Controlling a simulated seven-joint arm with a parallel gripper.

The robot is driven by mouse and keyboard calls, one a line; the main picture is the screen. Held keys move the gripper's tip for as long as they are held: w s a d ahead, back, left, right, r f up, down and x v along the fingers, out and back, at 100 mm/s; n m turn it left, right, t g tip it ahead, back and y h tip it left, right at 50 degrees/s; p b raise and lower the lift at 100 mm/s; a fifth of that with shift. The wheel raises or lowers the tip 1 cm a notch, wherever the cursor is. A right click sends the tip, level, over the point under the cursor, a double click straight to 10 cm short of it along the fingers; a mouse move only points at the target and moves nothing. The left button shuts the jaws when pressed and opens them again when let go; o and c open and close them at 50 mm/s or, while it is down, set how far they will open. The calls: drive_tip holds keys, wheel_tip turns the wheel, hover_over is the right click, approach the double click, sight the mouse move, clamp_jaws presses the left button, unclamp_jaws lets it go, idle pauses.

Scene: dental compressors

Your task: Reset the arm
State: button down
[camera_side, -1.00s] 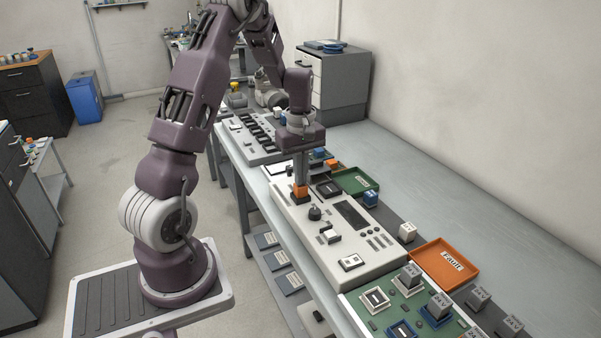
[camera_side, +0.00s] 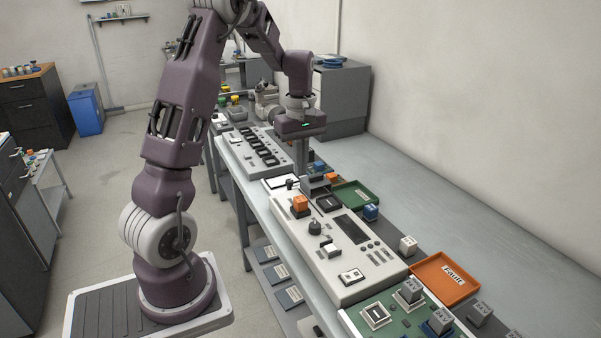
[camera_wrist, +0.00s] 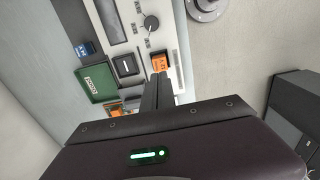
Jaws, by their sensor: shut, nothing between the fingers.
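My gripper (camera_side: 303,165) hangs over the back end of the white control panel (camera_side: 350,287), fingers pointing down. Its fingers are together and hold nothing. In the wrist view my gripper (camera_wrist: 158,80) shows as dark closed fingers next to an orange block (camera_wrist: 158,60). In the side view the orange block (camera_side: 300,203) sits upright on the panel, in front of the fingers and apart from them. A dark knob (camera_side: 315,228) stands beside it on the panel.
A green tray (camera_side: 357,195) and blue block (camera_side: 371,211) lie right of the panel. An orange Fault tray (camera_side: 445,279) and a green board (camera_side: 395,318) with grey blocks are nearer. A grey cabinet (camera_side: 340,98) stands behind.

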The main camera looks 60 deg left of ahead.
drive_tip(key=shift+r, duration=0.1)
drive_tip(key=s+d+r+m+t, duration=0.2)
drive_tip(key=d+r+m, duration=0.3)
drive_tip(key=d+r, duration=0.4)
drive_tip(key=s+d+r+m+t, duration=0.2)
drive_tip(key=s+d+m+t, duration=0.1)
drive_tip(key=s+d+m, duration=1)
drive_tip(key=s+d, duration=0.2)
drive_tip(key=s, duration=0.1)
drive_tip(key=shift+d+t, duration=0.3)
drive_tip(key=shift+d, duration=0.05)
drive_tip(key=shift+w+r, duration=0.1)
drive_tip(key=shift+r, duration=0.05)
